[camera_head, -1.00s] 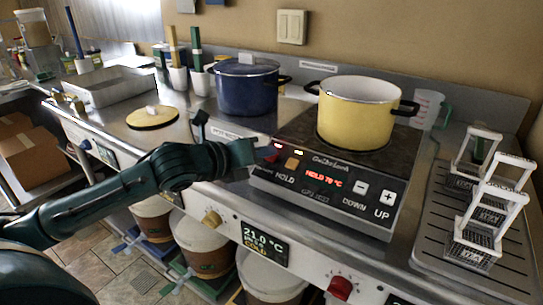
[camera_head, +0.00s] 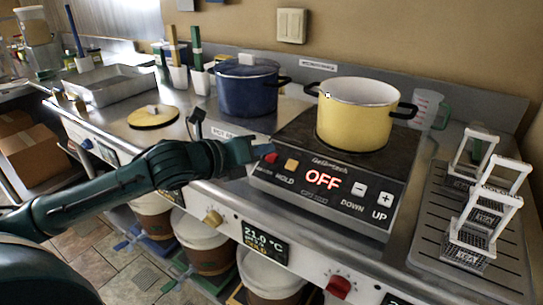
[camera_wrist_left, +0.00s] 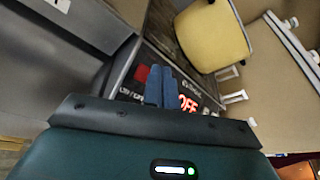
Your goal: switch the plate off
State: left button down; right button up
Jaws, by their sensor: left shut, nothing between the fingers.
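The induction plate (camera_head: 330,178) sits on the steel counter, and its display (camera_head: 323,179) reads OFF in red. The yellow pot (camera_head: 354,112) stands on its black top. A red button (camera_head: 271,158) is at the left end of the panel, beside an orange HOLD button (camera_head: 291,165). My left gripper (camera_head: 256,153) is at the panel's left end, close to the red button. In the left wrist view its blue fingers (camera_wrist_left: 160,86) are together and empty, beside the red button (camera_wrist_left: 142,73); whether they touch it I cannot tell. My right gripper is not in view.
A blue lidded pot (camera_head: 247,88) stands behind the gripper. White wire baskets (camera_head: 480,215) stand on the drain tray (camera_head: 432,232) at right. A clear jug (camera_head: 426,108) is behind the yellow pot. Knobs line the counter front, with buckets (camera_head: 203,243) below.

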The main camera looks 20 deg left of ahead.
pick_arm(q)
jog(key=shift+s+r+p, duration=0.2)
jog(key=shift+r+p, duration=0.25)
jog(key=shift+r, duration=0.05)
jog(key=shift+s+r+p, duration=0.2)
jog(key=shift+r+p, duration=0.25)
jog(key=s+r+p, duration=0.2)
jog(key=r, duration=0.1)
jog(key=shift+a+r+p, duration=0.15)
jog(key=shift+a+p, duration=0.05)
jog(key=shift+p, duration=0.1)
jog(key=shift+s, duration=0.1)
